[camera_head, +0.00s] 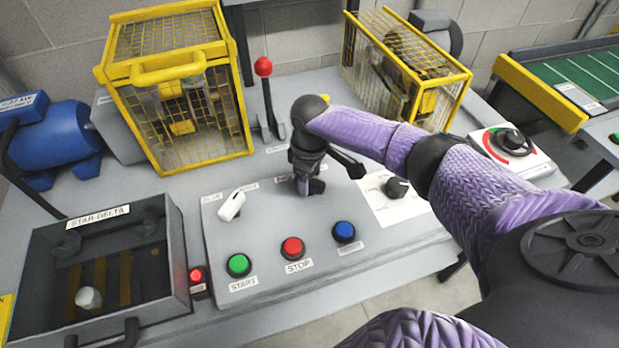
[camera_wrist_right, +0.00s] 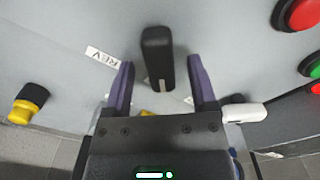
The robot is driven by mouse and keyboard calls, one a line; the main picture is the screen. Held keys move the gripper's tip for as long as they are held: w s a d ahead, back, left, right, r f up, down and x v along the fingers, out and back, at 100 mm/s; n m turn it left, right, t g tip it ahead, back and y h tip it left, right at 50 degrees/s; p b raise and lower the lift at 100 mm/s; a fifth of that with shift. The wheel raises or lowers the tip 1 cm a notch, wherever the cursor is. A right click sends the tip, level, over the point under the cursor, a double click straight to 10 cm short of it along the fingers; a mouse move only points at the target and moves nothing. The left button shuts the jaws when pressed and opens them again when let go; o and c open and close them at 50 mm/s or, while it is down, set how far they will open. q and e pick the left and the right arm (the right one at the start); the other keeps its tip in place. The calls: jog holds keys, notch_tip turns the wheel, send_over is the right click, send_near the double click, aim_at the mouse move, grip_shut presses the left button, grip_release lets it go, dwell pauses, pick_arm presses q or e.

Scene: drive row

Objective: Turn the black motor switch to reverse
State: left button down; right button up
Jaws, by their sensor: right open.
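The black motor switch (camera_wrist_right: 157,58) is a dark upright handle with a pale line, seen in the right wrist view. A REV label (camera_wrist_right: 102,57) lies on the grey panel to its left. My right gripper (camera_wrist_right: 160,72) is open, its purple fingers on either side of the switch's lower part, with gaps to both sides. In the head view my right gripper (camera_head: 305,185) is over the back middle of the panel and hides most of the switch. I cannot tell whether the fingers touch it. My left gripper is not in view.
The grey panel (camera_head: 375,250) also has a white switch (camera_head: 231,206), a green button (camera_head: 238,265), a red button (camera_head: 292,248), a blue button (camera_head: 344,232) and a black knob (camera_head: 396,187). A red-topped lever (camera_head: 263,68) and yellow cages (camera_head: 178,85) stand behind.

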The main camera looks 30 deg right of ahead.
grip_shut()
jog(key=shift+r, duration=0.1)
